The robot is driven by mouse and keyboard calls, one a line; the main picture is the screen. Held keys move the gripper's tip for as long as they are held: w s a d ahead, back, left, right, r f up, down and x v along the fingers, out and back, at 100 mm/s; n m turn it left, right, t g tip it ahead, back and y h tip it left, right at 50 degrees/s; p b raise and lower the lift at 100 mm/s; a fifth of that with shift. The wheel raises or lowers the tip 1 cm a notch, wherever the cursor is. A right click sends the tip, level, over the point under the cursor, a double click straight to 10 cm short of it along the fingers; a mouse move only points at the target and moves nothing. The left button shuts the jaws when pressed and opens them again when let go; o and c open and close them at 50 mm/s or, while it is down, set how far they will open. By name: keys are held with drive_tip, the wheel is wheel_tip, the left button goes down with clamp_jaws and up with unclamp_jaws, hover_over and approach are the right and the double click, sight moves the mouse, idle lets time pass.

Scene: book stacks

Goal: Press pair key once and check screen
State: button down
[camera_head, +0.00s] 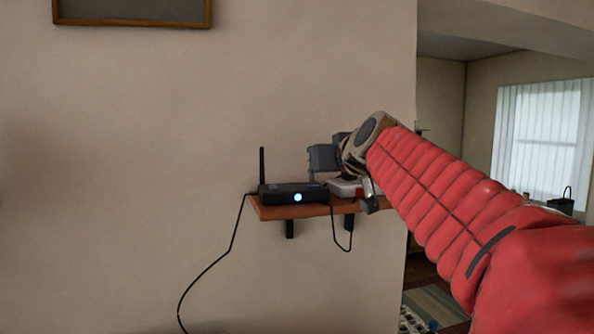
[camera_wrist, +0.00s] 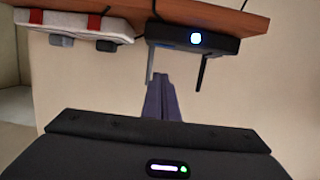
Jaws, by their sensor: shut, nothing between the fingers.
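A black router (camera_head: 281,194) with an upright antenna sits on a wooden wall shelf (camera_head: 297,211). A round button-like spot (camera_head: 298,197) on its front glows blue-white. The wrist view shows the router (camera_wrist: 175,38) inverted, with its glowing spot (camera_wrist: 195,38) facing me. My gripper (camera_wrist: 160,78) is shut and empty, its dark fingers pointing toward the router's front, a little left of the spot in the wrist view. I cannot tell the gap between fingertips and router. In the head view my arm hides part of the shelf. No readable screen shows on the router.
A whitish box (camera_wrist: 72,25) with red straps lies beside the router on the shelf, partly behind my arm in the head view (camera_head: 343,187). A black cable (camera_head: 223,253) hangs down the wall. A framed picture (camera_head: 132,24) hangs above; the wall at left is clear.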

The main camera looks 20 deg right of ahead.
drive_tip(key=v, duration=0.7)
drive_tip(key=shift+r, duration=0.1)
idle(0.5)
drive_tip(key=s+a+f+m+g, duration=0.1)
drive_tip(key=s+f+g, duration=0.2)
drive_tip(key=f, duration=0.7)
drive_tip(key=s+a+f+m+g, duration=0.15)
drive_tip(key=s+f, duration=0.25)
drive_tip(key=f, duration=0.7)
drive_tip(key=s+a+f+n+g, duration=0.1)
drive_tip(key=s+a+f+g, duration=0.1)
drive_tip(key=s+f, duration=0.7)
drive_tip(key=s+a+f+n+g, duration=0.1)
drive_tip(key=s+a+f+g, duration=0.2)
drive_tip(key=s+f, duration=0.6)
drive_tip(key=shift+a+f, duration=1)
drive_tip(key=shift+a, duration=0.15)
drive_tip(key=shift+s+n, duration=0.1)
drive_tip(key=shift+n, duration=0.15)
